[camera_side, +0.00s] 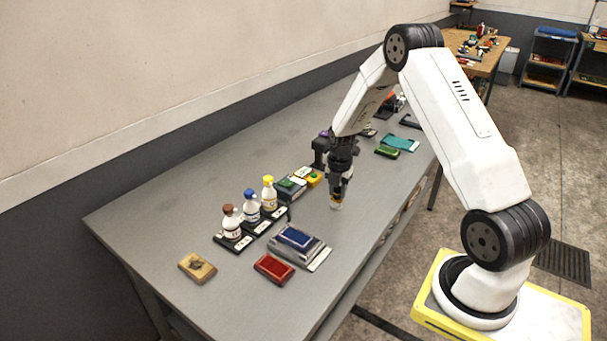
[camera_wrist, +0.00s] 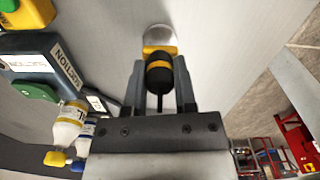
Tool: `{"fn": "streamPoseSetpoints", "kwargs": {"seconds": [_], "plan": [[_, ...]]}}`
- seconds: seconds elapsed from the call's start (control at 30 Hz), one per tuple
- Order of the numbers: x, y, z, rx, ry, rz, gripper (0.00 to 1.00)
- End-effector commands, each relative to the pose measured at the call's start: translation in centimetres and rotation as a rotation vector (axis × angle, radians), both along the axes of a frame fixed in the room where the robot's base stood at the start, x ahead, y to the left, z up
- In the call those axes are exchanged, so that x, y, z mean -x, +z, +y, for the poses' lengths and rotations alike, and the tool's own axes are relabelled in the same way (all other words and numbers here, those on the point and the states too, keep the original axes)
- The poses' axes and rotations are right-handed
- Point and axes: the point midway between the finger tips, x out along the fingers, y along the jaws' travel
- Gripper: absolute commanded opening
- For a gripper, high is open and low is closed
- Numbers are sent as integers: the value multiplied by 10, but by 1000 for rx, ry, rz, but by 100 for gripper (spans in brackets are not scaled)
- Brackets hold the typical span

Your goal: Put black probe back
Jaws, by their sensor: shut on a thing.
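My gripper (camera_wrist: 158,82) is shut on the black probe (camera_wrist: 159,75), a black body with a yellow band and a pale round end. The probe's pale end points away from the wrist, and in the side view it points down. In the side view my gripper (camera_side: 338,190) is low over the grey table, right of the labelled grey block. I cannot tell whether the probe's end (camera_side: 336,205) touches the table. The grey block (camera_side: 290,189) has a green part and pale labels; it also shows at the left of the wrist view (camera_wrist: 40,72), with a label that seems to read "SUCTION".
White bottles with brown, blue and yellow caps (camera_side: 250,208) stand in a black rack (camera_side: 234,245). A blue-topped grey block (camera_side: 298,245), a red block (camera_side: 274,268) and a tan block (camera_side: 197,267) lie nearer. Green and teal items (camera_side: 398,143) lie beyond my gripper. The table (camera_side: 335,240) is clear around the probe's end.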

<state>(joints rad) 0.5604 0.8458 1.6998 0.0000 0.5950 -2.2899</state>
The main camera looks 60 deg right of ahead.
Motion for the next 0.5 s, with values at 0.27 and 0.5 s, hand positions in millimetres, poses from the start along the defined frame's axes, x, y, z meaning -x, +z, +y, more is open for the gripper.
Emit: {"fn": "streamPoseSetpoints", "kwargs": {"seconds": [0.27, 0.5], "plan": [[0, -3, 0, 0, 0, 0, 0], [0, -3, 0, 0, 0, 0, 70]]}}
